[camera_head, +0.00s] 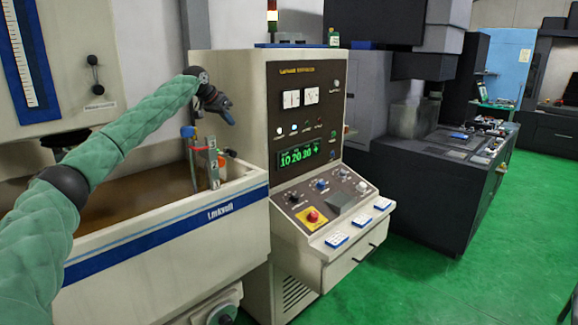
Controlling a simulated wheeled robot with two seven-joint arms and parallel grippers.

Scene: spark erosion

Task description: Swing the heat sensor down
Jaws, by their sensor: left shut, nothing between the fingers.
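My left gripper (229,115), at the end of the green-sleeved arm, is shut and empty. It hangs in front of the machine's cream side wall, above the tank's right end. Just below it, upright parts stand at the tank's rim: a thin dark bar with a blue top (188,132) and a grey post (212,166) with red and orange pieces. One of these looks like the heat sensor, but I cannot tell which part is its arm. The gripper appears apart from them. My right gripper is out of view.
The cream tank (165,232) holds brown liquid. Beside it stands the control cabinet with a green display (298,157), a red stop button (313,216) and several knobs. A dark machine (440,185) stands at the right. The green floor (480,270) is clear at front right.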

